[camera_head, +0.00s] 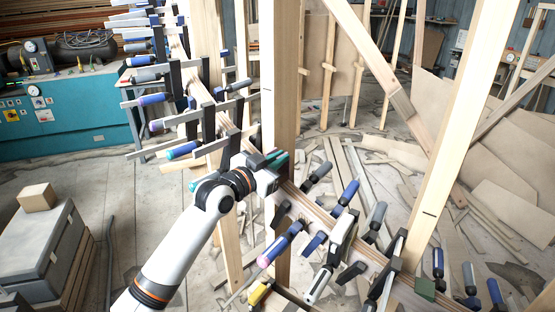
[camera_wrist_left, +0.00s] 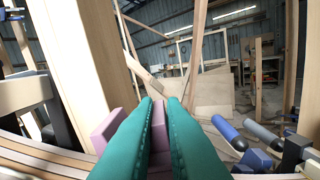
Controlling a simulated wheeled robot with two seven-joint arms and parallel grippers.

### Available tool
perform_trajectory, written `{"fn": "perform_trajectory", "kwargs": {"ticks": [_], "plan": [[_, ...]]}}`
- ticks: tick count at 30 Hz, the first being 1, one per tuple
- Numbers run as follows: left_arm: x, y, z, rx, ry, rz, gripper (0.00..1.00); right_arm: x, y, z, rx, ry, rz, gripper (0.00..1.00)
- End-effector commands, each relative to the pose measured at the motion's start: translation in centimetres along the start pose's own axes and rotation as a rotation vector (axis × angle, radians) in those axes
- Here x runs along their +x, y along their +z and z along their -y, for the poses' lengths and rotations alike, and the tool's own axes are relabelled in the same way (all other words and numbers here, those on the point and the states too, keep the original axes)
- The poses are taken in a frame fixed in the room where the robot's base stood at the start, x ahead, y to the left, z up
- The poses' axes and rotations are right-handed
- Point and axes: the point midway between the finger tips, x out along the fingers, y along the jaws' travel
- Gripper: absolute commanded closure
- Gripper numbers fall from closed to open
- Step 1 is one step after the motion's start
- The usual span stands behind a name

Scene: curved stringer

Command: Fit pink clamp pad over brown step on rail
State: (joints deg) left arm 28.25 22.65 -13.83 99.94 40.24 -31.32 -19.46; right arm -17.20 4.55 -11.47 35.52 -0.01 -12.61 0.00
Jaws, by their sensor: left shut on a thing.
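My left gripper (camera_head: 278,158) reaches in at the middle of the head view, its teal fingertips beside an upright timber post and close above the curved wooden rail (camera_head: 318,213). In the left wrist view the two teal fingers (camera_wrist_left: 160,125) are shut on the pink clamp pad (camera_wrist_left: 157,116). Another pink part shows just left of the fingers; whether it joins the held part is hidden. The rail's layered wood (camera_wrist_left: 50,152) lies at the lower left there. I cannot make out the brown step. My right gripper is not in view.
Several blue- and grey-handled clamps (camera_head: 348,192) line the rail on both sides of the gripper. The upright post (camera_head: 281,80) stands close to the gripper, and a slanted post (camera_head: 462,130) stands right. Grey cases (camera_head: 38,250) sit at left. Wood scraps litter the floor.

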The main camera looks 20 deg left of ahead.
Motion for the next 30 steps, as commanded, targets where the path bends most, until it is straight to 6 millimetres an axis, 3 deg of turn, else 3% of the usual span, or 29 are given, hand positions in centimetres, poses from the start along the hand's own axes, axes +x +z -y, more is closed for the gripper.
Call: {"fn": "perform_trajectory", "kwargs": {"ticks": [30], "plan": [[0.0, -2.6, 0.5, 0.001, 0.0, 0.001, 1.0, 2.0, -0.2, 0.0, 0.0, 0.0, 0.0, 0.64]]}}
